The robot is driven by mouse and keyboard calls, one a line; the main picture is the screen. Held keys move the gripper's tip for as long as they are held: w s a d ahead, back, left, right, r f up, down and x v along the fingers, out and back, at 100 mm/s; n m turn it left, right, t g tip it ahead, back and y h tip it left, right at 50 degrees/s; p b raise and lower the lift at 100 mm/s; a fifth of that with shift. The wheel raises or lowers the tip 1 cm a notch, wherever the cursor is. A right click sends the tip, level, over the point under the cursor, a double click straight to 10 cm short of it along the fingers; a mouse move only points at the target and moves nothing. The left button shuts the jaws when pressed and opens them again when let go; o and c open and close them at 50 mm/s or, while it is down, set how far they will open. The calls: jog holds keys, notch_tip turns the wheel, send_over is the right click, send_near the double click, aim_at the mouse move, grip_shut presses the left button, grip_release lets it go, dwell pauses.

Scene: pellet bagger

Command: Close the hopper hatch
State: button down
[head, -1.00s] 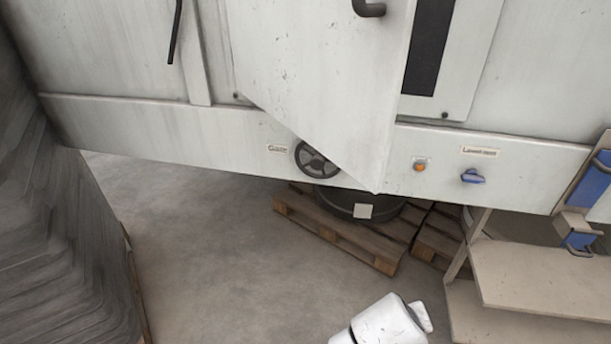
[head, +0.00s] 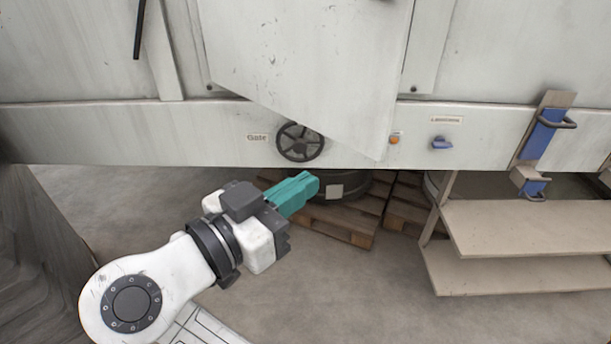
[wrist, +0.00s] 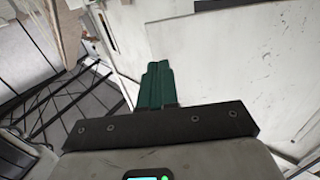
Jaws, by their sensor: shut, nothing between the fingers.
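The hopper hatch (head: 310,65) is a large white panel in the head view. It stands swung out from the hopper front, its lower corner hanging in front of the rail. My gripper (head: 306,185) has teal fingers, shut and empty, below the rail and under the hatch's lower edge in the picture. In the wrist view the teal fingers (wrist: 157,72) are together, with a pale panel beyond them; I cannot tell whether it is the hatch. The hatch's handle is mostly out of the head view. No contact between gripper and hatch can be made out.
A dark gate handwheel (head: 300,142), an orange button (head: 394,139) and a blue knob (head: 442,143) sit on the rail. A drum (head: 352,187) stands on a pallet (head: 340,225) beneath. Tan shelves (head: 520,228) stand at the right. The floor in front is open.

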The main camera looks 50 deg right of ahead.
aim_at(369, 144)
jog(key=d+p, duration=0.1)
jog(key=d, duration=0.2)
jog(key=d+p, duration=0.1)
jog(key=d, duration=0.3)
jog(key=s+d+p, duration=0.1)
jog(key=d, duration=0.3)
jog(key=shift+s+d, duration=0.1)
jog(key=shift+d, duration=0.55)
